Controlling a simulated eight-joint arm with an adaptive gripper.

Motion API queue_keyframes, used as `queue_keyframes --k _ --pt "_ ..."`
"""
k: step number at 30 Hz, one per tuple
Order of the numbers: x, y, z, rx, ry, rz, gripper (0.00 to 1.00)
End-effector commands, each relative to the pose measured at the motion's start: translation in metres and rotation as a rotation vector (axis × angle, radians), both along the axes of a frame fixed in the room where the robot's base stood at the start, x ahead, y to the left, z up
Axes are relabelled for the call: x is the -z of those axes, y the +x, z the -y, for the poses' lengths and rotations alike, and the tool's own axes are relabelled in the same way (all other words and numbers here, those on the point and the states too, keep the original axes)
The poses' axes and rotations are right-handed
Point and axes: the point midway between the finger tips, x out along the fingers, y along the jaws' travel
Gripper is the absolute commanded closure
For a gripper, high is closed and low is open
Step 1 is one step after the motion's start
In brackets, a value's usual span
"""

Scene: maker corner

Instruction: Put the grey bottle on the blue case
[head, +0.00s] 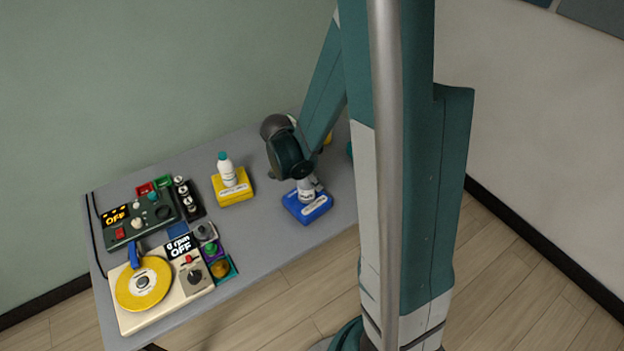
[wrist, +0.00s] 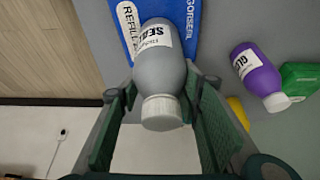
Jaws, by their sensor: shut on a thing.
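The grey bottle (wrist: 158,72) with a white cap and a label sits between the two fingers of my gripper (wrist: 160,88) in the wrist view. The gripper is shut on it. The blue case (wrist: 207,22) shows beyond the bottle's base in that view. In the head view the grey bottle (head: 306,190) looks upright, with its base at the top of the blue case (head: 308,209). I cannot tell whether its base rests on the case or hangs just above it. My gripper (head: 301,179) partly hides the bottle there.
A white bottle (head: 226,170) with a teal cap stands on a yellow case (head: 234,195). A dark control box (head: 125,225) and a cream turntable device (head: 178,302) fill the left of the grey table. A purple bottle (wrist: 257,72) and a green block (wrist: 302,80) show in the wrist view.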

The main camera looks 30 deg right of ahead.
Motion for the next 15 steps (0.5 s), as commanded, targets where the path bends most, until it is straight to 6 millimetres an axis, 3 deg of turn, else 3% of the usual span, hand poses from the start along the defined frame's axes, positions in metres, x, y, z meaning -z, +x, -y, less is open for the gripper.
queue_keyframes --k 3,4,7,15 --pt "0.0035 -0.0001 0.0000 0.000 0.000 0.000 0.82" --pt "0.0035 0.0000 -0.0001 0.000 0.000 0.000 0.64" --pt "0.0026 0.0000 0.0000 0.000 0.000 0.000 0.51" --pt "0.0025 -0.0001 0.0000 0.000 0.000 0.000 0.50"
